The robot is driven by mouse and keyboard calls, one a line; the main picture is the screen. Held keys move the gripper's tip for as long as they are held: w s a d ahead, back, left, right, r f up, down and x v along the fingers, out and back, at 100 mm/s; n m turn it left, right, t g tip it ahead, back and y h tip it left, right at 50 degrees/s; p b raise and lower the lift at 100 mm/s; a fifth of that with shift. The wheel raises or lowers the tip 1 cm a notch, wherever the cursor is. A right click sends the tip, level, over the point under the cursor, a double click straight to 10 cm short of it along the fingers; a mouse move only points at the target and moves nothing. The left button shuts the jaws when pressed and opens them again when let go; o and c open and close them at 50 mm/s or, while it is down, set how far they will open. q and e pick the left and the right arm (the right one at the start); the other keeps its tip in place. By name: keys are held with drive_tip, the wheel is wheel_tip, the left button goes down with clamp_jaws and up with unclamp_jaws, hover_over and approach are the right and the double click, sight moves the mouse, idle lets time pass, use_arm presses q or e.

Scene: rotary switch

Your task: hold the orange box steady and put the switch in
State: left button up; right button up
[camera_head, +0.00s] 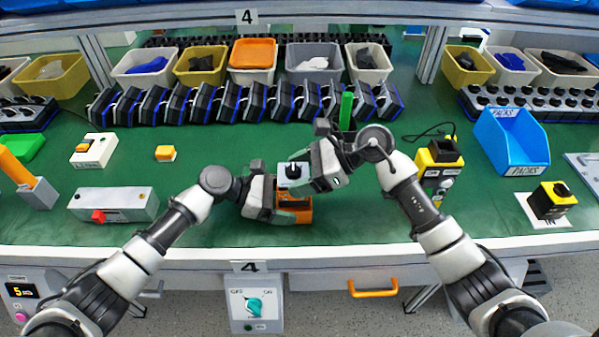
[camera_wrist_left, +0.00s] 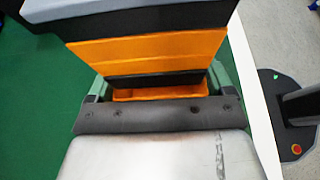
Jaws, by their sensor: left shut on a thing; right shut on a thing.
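The orange box (camera_head: 303,215) stands on the green table near its front edge. My left gripper (camera_head: 283,211) is shut on its lower part from the left. In the left wrist view the orange box (camera_wrist_left: 150,55) fills the space between the green-tipped fingers. The switch (camera_head: 293,172), with a white body and a black knob, is at the top of the box. My right gripper (camera_head: 298,170) is shut on the switch from the right. I cannot tell how deep the switch sits in the box.
A row of black and blue parts (camera_head: 235,105) lies behind, with bins (camera_head: 253,53) further back. A grey box with a red button (camera_head: 113,204) stands left. A yellow device (camera_head: 437,165) and a blue bin (camera_head: 513,140) stand right.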

idle(0.4)
drive_tip(key=shift+f, duration=2.45)
drive_tip(key=o, duration=0.9)
drive_tip(key=shift+o, duration=1)
wheel_tip(320, 180, up, 10)
drive_tip(key=shift+r, duration=0.1)
use_arm(q)
drive_tip(key=o, duration=0.8)
